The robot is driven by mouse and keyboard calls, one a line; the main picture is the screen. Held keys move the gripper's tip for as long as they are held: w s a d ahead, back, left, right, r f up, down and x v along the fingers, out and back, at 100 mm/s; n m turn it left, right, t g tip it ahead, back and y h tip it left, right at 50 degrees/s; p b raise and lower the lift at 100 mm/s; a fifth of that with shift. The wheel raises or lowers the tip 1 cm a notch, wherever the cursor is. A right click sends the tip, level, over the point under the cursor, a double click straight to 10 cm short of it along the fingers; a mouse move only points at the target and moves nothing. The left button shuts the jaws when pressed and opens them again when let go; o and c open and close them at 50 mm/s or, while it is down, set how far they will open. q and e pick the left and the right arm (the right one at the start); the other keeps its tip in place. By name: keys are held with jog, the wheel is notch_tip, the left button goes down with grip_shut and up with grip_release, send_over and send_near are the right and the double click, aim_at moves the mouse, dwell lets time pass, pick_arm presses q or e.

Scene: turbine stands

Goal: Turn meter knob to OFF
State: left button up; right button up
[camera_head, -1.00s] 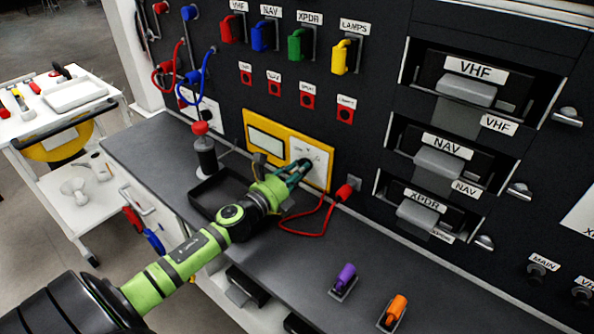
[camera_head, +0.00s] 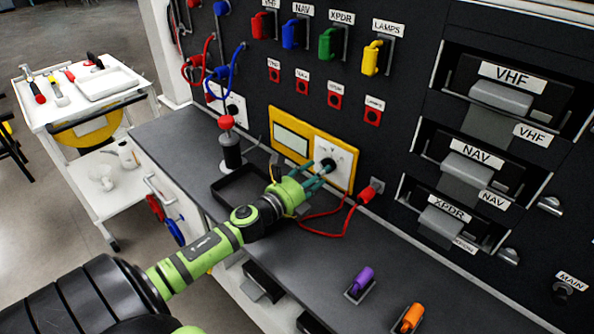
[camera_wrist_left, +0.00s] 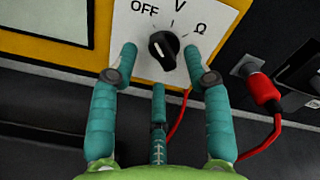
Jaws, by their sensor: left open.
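The yellow-framed meter (camera_head: 345,158) is on the dark panel behind the bench, with a screen on its left and a white dial plate on its right. In the left wrist view the black knob (camera_wrist_left: 163,48) sits on that plate, below the marks OFF, V and Ω. A light mark shows on the knob, but I cannot tell for sure which way it points. My left gripper (camera_head: 318,172) is open at the dial. In the wrist view its teal fingers (camera_wrist_left: 160,62) stand left, right and below the knob, with gaps visible. My right gripper is not in view.
A red plug (camera_head: 370,190) with a looping red cable is right of the meter. A black tray (camera_head: 243,188) and a red-topped stand (camera_head: 230,145) are on the bench to the left. Purple (camera_head: 361,281) and orange (camera_head: 410,317) handles lie in front.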

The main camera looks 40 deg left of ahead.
pick_arm(q)
jog(key=s, duration=1)
jog(key=shift+a, duration=0.4)
jog(key=shift+s, duration=0.1)
